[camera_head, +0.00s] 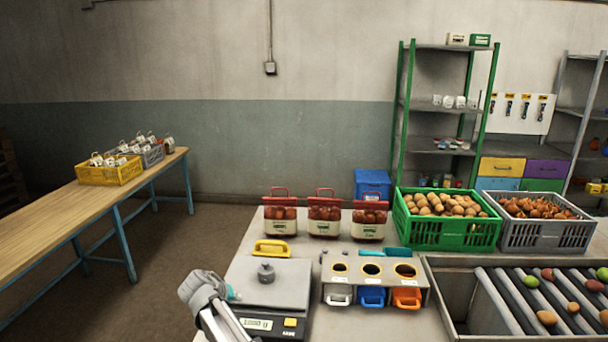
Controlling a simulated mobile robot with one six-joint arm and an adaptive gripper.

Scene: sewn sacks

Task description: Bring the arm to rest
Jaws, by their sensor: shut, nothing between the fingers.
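My arm rises from the bottom edge at the left side of the near table (375,318), its grey wrist bent over at the top. My gripper (232,293) shows only in small part at the wrist's right side, a teal tip beside the scale; the rest is hidden by the wrist. It is shut and holds nothing that I can see. The scale (285,287) stands just right of it, with a grey weight (266,273) on its plate. I cannot tell whether the tip touches the scale.
Three sacks (324,215) stand behind a holder (370,263) with coloured cups. A yellow-handled tool (271,249) lies behind the scale. A green crate (438,235), a grey crate (543,236) and a roller tray (440,291) fill the right. A wooden table (85,210) stands left across open floor.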

